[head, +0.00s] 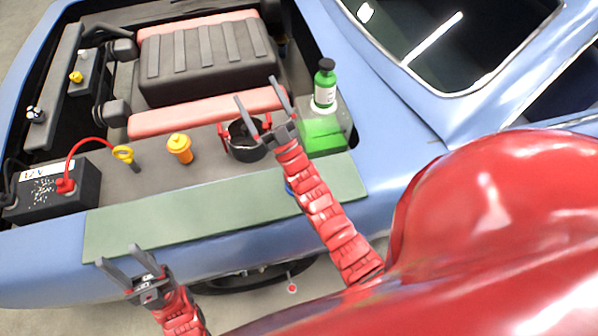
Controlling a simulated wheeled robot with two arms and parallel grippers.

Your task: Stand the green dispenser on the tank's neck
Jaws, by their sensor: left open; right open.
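The green dispenser (325,87) is a green bottle with a black cap and a white label. It is upright over the tank (323,136), a box with a greyish upper part and bright green lower part. The bottle's base hides the tank's neck, so I cannot see how it is seated. My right gripper (255,90) is open and empty, left of the dispenser and apart from it. My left gripper (120,255) is open and empty at the lower left, by the near edge of the green mat, far from the dispenser.
A black pot with red handles (246,146) lies just beyond my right wrist. An orange-capped container (180,148), a yellow-ringed dipstick (123,154) and a battery (62,192) stand left. The engine (205,60) fills the back.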

